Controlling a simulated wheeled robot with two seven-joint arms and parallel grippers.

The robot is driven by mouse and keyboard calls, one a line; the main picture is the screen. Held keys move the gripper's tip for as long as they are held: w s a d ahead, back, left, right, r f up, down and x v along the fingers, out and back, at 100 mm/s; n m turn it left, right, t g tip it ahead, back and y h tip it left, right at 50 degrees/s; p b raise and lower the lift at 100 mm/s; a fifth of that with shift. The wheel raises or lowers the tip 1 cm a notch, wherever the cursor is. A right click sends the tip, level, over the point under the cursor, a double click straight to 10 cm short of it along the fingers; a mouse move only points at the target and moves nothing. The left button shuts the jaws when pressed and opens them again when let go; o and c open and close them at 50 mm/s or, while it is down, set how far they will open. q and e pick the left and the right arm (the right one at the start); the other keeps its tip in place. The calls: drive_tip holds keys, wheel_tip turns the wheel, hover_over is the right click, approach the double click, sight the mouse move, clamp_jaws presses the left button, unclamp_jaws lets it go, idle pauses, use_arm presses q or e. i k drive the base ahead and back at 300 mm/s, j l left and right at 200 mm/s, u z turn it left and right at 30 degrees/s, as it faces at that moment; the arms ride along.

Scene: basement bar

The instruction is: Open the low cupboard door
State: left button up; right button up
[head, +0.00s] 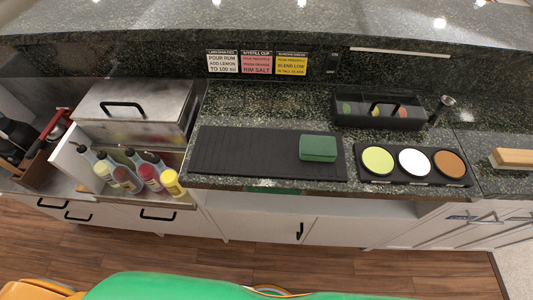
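The low cupboard has a white door (255,224) below the counter, in the lower middle of the head view. A short black upright handle (299,231) sits near the door's right edge. The door looks shut and flush with the panel on its right. Neither of my grippers shows in this view, so nothing is seen touching the handle or the door.
A dark stone counter (260,187) runs above the door, with a black mat (240,153) and a green sponge (318,148). Several bottles (148,173) stand in a rack at left. Wooden floor (185,250) lies in front.

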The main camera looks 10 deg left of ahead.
sight(242, 225)
drive_tip(key=k+j, duration=0.1)
drive_tip(key=k, duration=0.6)
drive_tip(key=i+j+z, duration=0.15)
drive_tip(key=z, duration=0.2)
drive_tip(key=i+j+z, duration=0.1)
drive_tip(key=j+z, duration=0.65)
drive_tip(key=i+l, duration=0.05)
drive_tip(key=l, duration=0.05)
